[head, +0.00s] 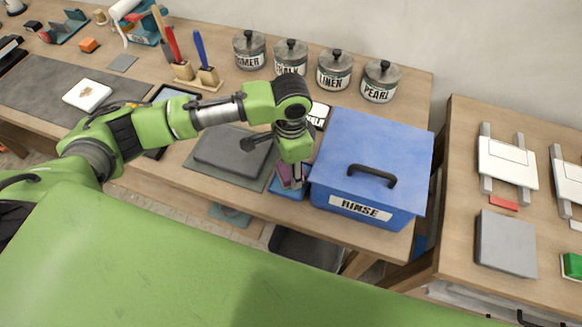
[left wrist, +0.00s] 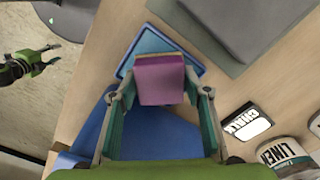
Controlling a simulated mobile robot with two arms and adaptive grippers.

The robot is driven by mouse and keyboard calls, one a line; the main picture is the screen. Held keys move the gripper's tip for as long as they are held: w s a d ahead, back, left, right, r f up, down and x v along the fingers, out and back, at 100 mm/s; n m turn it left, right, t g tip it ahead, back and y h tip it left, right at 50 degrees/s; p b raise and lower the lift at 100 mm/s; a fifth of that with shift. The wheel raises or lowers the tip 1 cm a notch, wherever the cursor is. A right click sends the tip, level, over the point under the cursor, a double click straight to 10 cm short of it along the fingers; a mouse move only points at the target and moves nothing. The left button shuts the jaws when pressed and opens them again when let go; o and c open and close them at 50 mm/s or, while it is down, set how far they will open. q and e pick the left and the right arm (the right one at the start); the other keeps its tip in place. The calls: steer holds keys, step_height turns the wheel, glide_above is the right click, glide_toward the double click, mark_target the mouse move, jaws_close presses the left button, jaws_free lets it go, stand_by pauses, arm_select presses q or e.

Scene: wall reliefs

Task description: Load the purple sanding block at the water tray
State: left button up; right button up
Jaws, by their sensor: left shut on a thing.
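The purple sanding block (left wrist: 160,82) sits between the fingers of my left gripper (left wrist: 162,96), which is shut on it. In the head view the block (head: 284,174) shows partly, below my left gripper (head: 291,177). It is over a small blue tray (head: 287,192), which also shows in the left wrist view (left wrist: 150,42). I cannot tell whether block and tray touch. The large blue box marked RINSE (head: 362,208) stands just right of the gripper, its handled lid on. My right gripper (left wrist: 48,60) shows at the left wrist view's left edge, open and empty.
A grey slab on a dark mat (head: 233,151) lies left of the gripper. Several labelled jars (head: 334,70) stand along the back. A brush holder (head: 196,75) is at back left. A second table (head: 465,150) with white boards (head: 507,162) stands to the right.

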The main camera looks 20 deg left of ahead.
arm_select(q)
steer(key=shift+s+f+p, duration=0.15)
steer(key=shift+s+p, duration=0.05)
steer(key=shift+p, duration=0.2)
stand_by(1.4)
step_height(320, 180, up, 7)
steer(key=p, duration=0.8)
steer(key=shift+w+r+p, duration=0.15)
steer(key=shift+r+p, duration=0.05)
steer(key=shift+p, duration=0.2)
steer(key=shift+f, duration=0.1)
stand_by(0.4)
